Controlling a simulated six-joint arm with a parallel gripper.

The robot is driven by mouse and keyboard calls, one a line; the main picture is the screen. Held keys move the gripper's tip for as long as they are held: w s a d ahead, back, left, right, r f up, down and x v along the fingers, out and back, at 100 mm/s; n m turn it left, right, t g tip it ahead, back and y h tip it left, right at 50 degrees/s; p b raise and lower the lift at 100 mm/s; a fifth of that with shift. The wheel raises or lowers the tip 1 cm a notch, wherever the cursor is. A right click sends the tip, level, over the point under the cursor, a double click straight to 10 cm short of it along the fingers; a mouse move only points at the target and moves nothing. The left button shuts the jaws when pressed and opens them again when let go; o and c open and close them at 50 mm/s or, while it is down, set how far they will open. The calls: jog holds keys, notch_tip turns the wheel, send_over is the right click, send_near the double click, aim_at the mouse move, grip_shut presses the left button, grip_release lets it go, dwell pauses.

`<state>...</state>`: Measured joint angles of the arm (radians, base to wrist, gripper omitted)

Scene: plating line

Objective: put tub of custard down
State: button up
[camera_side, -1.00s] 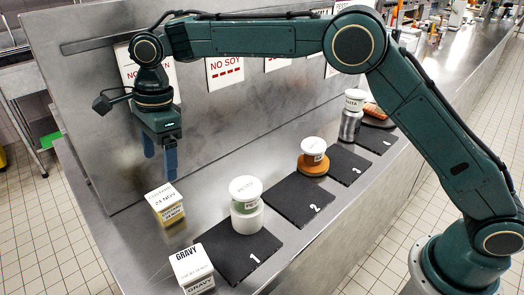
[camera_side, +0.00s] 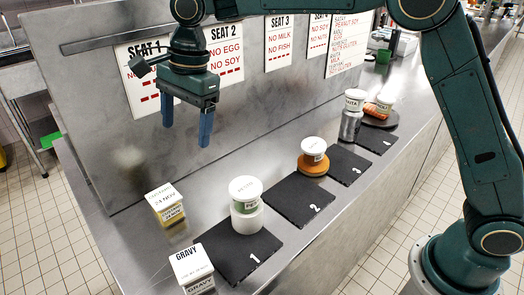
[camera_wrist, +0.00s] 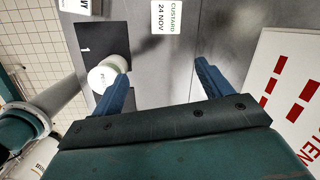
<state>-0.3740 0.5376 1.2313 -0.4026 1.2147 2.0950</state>
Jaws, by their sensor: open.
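The tub of custard (camera_side: 167,205) is a squarish tub with a white lid and yellowish contents, marked 24 NOV. It stands upright on the steel counter, left of mat 1 and behind the gravy tub. Its lid also shows at the top of the wrist view (camera_wrist: 165,15). My gripper (camera_side: 187,134) is open and empty, in the air above the counter, up and to the right of the custard tub and apart from it. In the wrist view its blue fingers (camera_wrist: 160,85) are spread with nothing between them.
A gravy tub (camera_side: 192,270) stands at the counter's front left. Mat 1 (camera_side: 240,262) bears a white-lidded tub (camera_side: 245,190) on a white base. Mat 2 (camera_side: 300,208) has an orange-based stack (camera_side: 313,158) at its far corner. The wall with allergy signs (camera_side: 223,55) rises behind.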

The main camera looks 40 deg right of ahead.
jog(key=s+d+r+n+t, duration=0.1)
jog(key=s+d+r+n, duration=0.3)
jog(key=s+d, duration=0.3)
jog(key=s+d+r+n+t, duration=0.2)
jog(key=s+d+r+n, duration=0.15)
jog(key=s+d, duration=0.4)
jog(key=s+d+f+n+t+h, duration=0.1)
jog(key=s+d+f+n, duration=0.2)
jog(key=s, duration=0.5)
jog(key=s+d+f+n+h, duration=0.1)
jog(key=s+d+f+n, duration=0.2)
jog(key=s+d, duration=0.4)
jog(key=shift+s+n+t, duration=0.4)
jog(key=shift+s+n, duration=0.45)
